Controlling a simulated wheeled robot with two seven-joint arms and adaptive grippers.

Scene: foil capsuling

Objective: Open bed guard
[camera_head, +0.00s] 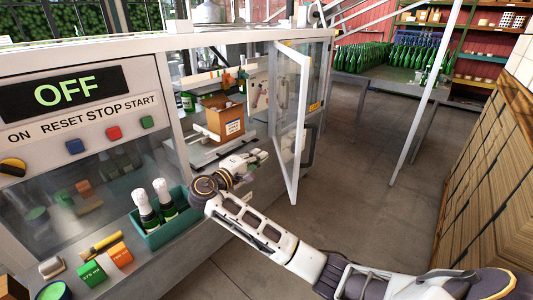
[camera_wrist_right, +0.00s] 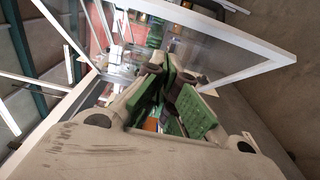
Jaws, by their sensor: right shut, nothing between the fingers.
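The bed guard, a clear panel in a white frame (camera_head: 299,125), stands swung outward from the machine's side, over the aisle floor. The machine opening to its left is uncovered. My right gripper (camera_head: 258,156) is shut and empty, in front of this opening and left of the guard's free edge. A gap shows between them in the head view; contact cannot be told for certain. In the right wrist view the green-padded fingers (camera_wrist_right: 178,105) are together, with the guard's white frame (camera_wrist_right: 215,27) beyond them. My left gripper is out of view.
Inside the machine is a cardboard box (camera_head: 222,118). A teal tray (camera_head: 170,232) with two white-topped bottles stands on the front ledge. The control panel display (camera_head: 65,93) reads OFF. A bottle table (camera_head: 375,80) is at the back. The aisle floor is clear.

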